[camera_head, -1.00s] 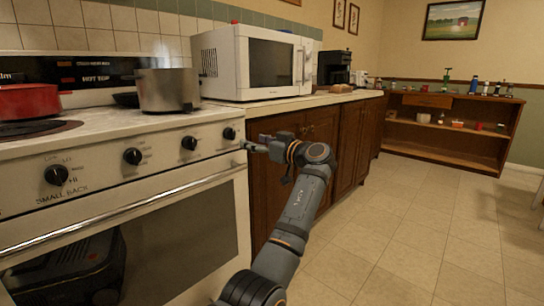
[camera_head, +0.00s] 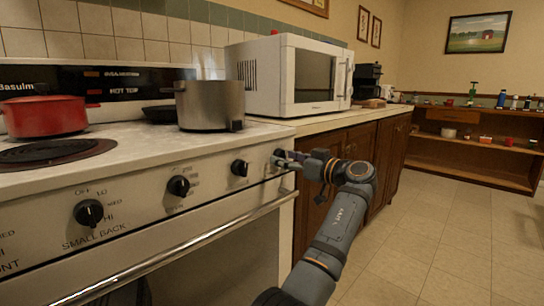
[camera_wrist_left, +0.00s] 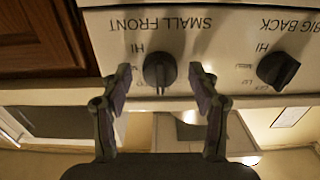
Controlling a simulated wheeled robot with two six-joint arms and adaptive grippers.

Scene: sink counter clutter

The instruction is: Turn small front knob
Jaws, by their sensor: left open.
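The small front knob (camera_wrist_left: 160,70) is black and round with a raised grip bar. In the left wrist view it sits under the upside-down words SMALL FRONT. In the head view it is the rightmost knob (camera_head: 279,154) on the stove's front panel, partly covered by my gripper. My left gripper (camera_head: 284,162) is open right at this knob. In the left wrist view its two fingers (camera_wrist_left: 161,82) stand on either side of the knob, with a gap on each side and no clear contact. My right gripper is out of view.
The big back knob (camera_wrist_left: 278,69) is beside the small front knob. The oven handle (camera_head: 190,245) runs below the panel. A steel pot (camera_head: 210,103) and a red pot (camera_head: 45,116) stand on the stove (camera_head: 140,143). The floor (camera_head: 420,235) at right is clear.

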